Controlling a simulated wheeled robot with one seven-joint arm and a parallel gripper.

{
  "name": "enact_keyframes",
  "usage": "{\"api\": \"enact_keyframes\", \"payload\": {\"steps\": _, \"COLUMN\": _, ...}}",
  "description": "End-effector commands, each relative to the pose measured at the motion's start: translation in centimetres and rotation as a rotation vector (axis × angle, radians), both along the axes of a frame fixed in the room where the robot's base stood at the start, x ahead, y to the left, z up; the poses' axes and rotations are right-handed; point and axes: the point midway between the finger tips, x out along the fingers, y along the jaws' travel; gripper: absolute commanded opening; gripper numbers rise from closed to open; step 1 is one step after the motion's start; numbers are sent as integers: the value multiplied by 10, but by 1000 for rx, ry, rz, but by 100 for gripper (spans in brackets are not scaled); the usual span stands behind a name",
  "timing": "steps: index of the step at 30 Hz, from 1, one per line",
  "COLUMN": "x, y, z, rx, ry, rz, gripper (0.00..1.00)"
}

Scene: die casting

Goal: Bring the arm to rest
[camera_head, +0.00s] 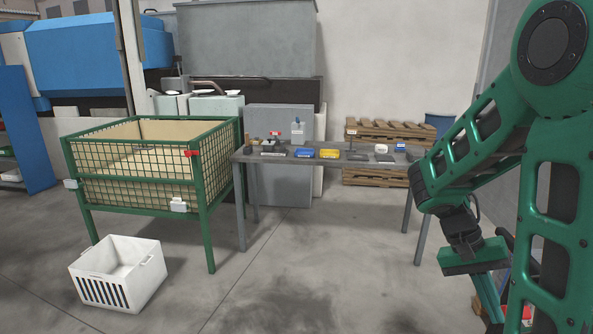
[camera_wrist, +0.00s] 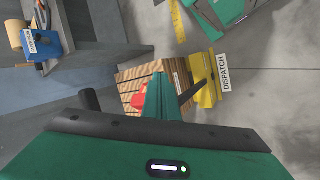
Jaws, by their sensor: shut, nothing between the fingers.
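My green arm reaches down at the right side of the head view, bent at its joints. My gripper (camera_head: 489,298) hangs at its end, low and to the right of the grey table (camera_head: 335,160). In the wrist view my gripper (camera_wrist: 162,95) is shut, with nothing between its fingers. Behind the fingers are a slatted wooden crate or pallet (camera_wrist: 150,72) with something red by it, and a yellow piece (camera_wrist: 205,88) with a "DISPATCH" label. The fingers hide part of these.
A green mesh bin (camera_head: 140,175) stands left of the table, and a white crate (camera_head: 118,272) lies on the floor before it. Small trays and tools lie on the table. Pallets (camera_head: 385,178) are stacked behind. The central floor is clear.

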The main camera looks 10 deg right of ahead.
Motion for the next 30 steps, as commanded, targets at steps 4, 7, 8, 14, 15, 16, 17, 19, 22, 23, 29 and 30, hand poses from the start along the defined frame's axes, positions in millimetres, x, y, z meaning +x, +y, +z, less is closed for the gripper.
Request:
{"api": "enact_keyframes", "payload": {"steps": 4, "x": -19, "y": 13, "z": 8, "rx": 130, "ry": -91, "rz": 26, "gripper": 0}}
{"api": "enact_keyframes", "payload": {"steps": 7, "x": -30, "y": 24, "z": 13, "rx": 204, "ry": -151, "rz": 53, "gripper": 0}}
{"api": "enact_keyframes", "payload": {"steps": 8, "x": -34, "y": 28, "z": 15, "rx": 224, "ry": -170, "rz": 62, "gripper": 0}}
{"api": "enact_keyframes", "payload": {"steps": 14, "x": -55, "y": 55, "z": 28, "rx": 338, "ry": -295, "rz": 138, "gripper": 0}}
{"api": "enact_keyframes", "payload": {"steps": 15, "x": -58, "y": 60, "z": 30, "rx": 355, "ry": -319, "rz": 154, "gripper": 0}}
{"api": "enact_keyframes", "payload": {"steps": 16, "x": -61, "y": 63, "z": 32, "rx": 366, "ry": -335, "rz": 165, "gripper": 0}}
{"api": "enact_keyframes", "payload": {"steps": 17, "x": -64, "y": 67, "z": 33, "rx": 376, "ry": -349, "rz": 176, "gripper": 0}}
{"api": "enact_keyframes", "payload": {"steps": 19, "x": -69, "y": 75, "z": 36, "rx": 394, "ry": -378, "rz": 201, "gripper": 0}}
{"api": "enact_keyframes", "payload": {"steps": 22, "x": -73, "y": 82, "z": 39, "rx": 411, "ry": -406, "rz": 229, "gripper": 0}}
{"api": "enact_keyframes", "payload": {"steps": 23, "x": -74, "y": 83, "z": 39, "rx": 415, "ry": -412, "rz": 234, "gripper": 0}}
{"api": "enact_keyframes", "payload": {"steps": 29, "x": -76, "y": 87, "z": 41, "rx": 423, "ry": -424, "rz": 247, "gripper": 0}}
{"api": "enact_keyframes", "payload": {"steps": 30, "x": -76, "y": 87, "z": 41, "rx": 423, "ry": -424, "rz": 247, "gripper": 0}}
